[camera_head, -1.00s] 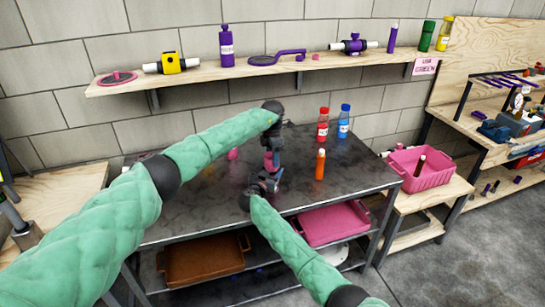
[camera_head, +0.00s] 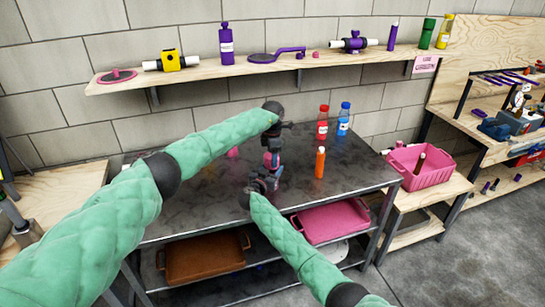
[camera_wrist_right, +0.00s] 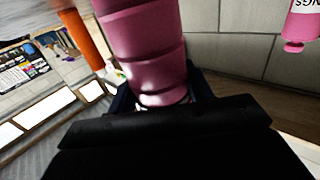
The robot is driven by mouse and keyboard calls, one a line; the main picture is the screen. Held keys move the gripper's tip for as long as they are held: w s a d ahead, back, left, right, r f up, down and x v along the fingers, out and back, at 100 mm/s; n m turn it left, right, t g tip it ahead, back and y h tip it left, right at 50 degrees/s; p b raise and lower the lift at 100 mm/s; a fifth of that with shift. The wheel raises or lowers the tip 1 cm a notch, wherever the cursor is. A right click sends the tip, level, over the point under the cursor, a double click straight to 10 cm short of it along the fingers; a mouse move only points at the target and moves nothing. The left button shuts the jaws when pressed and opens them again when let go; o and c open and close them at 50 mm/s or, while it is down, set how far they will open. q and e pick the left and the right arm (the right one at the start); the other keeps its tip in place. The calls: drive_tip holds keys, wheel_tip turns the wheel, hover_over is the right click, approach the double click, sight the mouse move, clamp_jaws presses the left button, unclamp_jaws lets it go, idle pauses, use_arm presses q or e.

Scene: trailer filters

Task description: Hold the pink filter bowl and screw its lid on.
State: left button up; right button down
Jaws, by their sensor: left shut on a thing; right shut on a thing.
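The pink filter bowl (camera_head: 267,160) stands upright above the dark metal table, small and partly hidden between my two grippers. In the right wrist view a ridged pink body (camera_wrist_right: 145,45) fills the upper middle, between dark blue fingers. My right gripper (camera_head: 271,178) comes in from the front, low, and is shut on this bowl. My left gripper (camera_head: 273,148) points down from above, directly over the bowl, and is shut on what appears to be the lid. The lid is mostly hidden by the fingers, so I cannot tell how it sits on the bowl.
An orange bottle (camera_head: 320,163) stands close to the right of the grippers. Red (camera_head: 323,122) and blue (camera_head: 344,119) bottles stand behind it. A pink crate (camera_head: 425,178) sits on the right bench. The table's front right is clear.

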use_arm(q)
drive_tip(key=m, duration=1.2)
drive_tip(key=shift+s+a+m, duration=0.1)
drive_tip(key=shift+a+m, duration=0.05)
drive_tip(key=shift+m, duration=0.15)
drive_tip(key=m, duration=0.5)
drive_tip(key=shift+a, duration=0.1)
drive_tip(key=m, duration=0.6)
drive_tip(key=shift+a+m, duration=0.1)
drive_tip(key=shift+m, duration=0.3)
drive_tip(key=o, duration=1)
drive_tip(key=shift+c, duration=0.2)
